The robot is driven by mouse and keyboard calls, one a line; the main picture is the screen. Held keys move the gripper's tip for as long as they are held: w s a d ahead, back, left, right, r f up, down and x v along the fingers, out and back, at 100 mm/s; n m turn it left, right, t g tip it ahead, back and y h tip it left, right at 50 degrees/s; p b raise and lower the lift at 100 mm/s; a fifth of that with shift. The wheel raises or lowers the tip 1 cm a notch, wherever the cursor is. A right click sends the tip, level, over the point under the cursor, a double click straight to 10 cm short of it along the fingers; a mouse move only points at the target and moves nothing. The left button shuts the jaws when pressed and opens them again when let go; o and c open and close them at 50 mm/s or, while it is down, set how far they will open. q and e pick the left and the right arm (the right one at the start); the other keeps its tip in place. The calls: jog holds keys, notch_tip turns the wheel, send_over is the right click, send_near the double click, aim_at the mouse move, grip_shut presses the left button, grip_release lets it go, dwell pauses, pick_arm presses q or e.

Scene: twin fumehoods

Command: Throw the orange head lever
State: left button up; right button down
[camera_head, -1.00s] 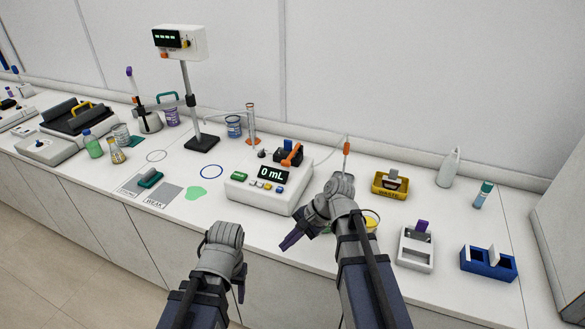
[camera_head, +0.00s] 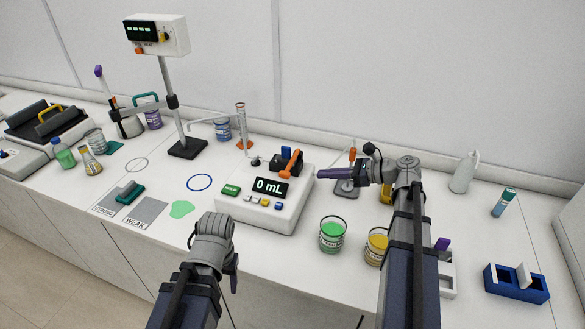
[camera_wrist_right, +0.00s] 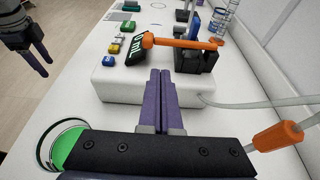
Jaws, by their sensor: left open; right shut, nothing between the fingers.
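The orange lever (camera_head: 288,163) sits on a dark blue and black head at the back of the white "0 mL" unit (camera_head: 284,214). In the right wrist view the lever (camera_wrist_right: 185,43) lies across just beyond my fingers, its free end over the tilted display. My right gripper (camera_head: 320,172) is shut and empty, pointing left at the unit's right side, a little apart from the lever. Its purple fingers (camera_wrist_right: 161,76) reach over the unit's edge in the wrist view. My left gripper (camera_head: 233,276) is open in front of the bench, its fingers partly hidden.
Beakers of green (camera_head: 332,236) and yellow (camera_head: 376,247) liquid stand below my right arm. A tube runs from the unit to an orange-collared probe (camera_wrist_right: 276,137). A stand with a display box (camera_head: 157,35) is behind left. A blue rack (camera_head: 515,283) is at right.

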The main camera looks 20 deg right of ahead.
aim_at(292, 162)
jog(key=b+x, duration=0.3)
jog(key=x, duration=0.6)
jog(key=shift+f, duration=0.1)
jog(key=shift+w+a, duration=0.25)
jog(key=shift+a, duration=0.1)
